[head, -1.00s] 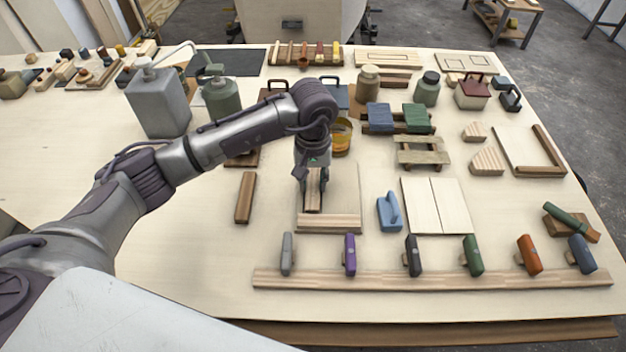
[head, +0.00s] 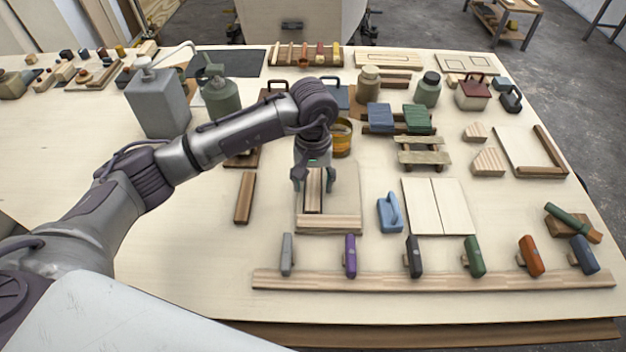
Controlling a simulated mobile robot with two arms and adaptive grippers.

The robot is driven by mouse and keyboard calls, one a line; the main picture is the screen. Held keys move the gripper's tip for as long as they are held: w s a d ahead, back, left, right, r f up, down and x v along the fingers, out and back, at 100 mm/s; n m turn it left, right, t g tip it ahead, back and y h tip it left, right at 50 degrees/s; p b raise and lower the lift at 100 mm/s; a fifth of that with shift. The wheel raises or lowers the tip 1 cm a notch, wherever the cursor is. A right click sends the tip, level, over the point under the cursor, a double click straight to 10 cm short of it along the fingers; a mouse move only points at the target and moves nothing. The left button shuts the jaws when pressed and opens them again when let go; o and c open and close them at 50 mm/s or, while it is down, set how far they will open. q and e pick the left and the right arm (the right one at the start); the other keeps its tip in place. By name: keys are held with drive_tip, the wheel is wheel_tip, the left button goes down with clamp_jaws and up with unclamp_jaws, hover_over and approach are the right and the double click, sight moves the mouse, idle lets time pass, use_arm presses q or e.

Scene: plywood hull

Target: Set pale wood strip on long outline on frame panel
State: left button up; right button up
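The frame panel (head: 345,190) lies flat on the bench near the middle. A narrow wood strip (head: 313,195) lies lengthwise on its left part, running away from me, with dark lines along its long sides. I cannot tell how exactly it covers the long outline. Another pale strip (head: 335,222) lies across the panel's near edge. My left gripper (head: 314,184) is over the far part of the lengthwise strip, pointing down. Its fingers are spread, one on each side, apart from the strip. The gripper hides the strip's far end. My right gripper is not in view.
A brown strip (head: 244,198) lies left of the panel. A blue block with a handle (head: 389,212) and a pale two-part board (head: 437,206) lie right. A long rail (head: 430,281) with several coloured handled tools runs in front. A yellow tin (head: 342,138) stands behind.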

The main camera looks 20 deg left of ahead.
use_arm(q)
wheel_tip(320, 180, up, 12)
idle(0.6)
drive_tip(key=shift+r, duration=0.1)
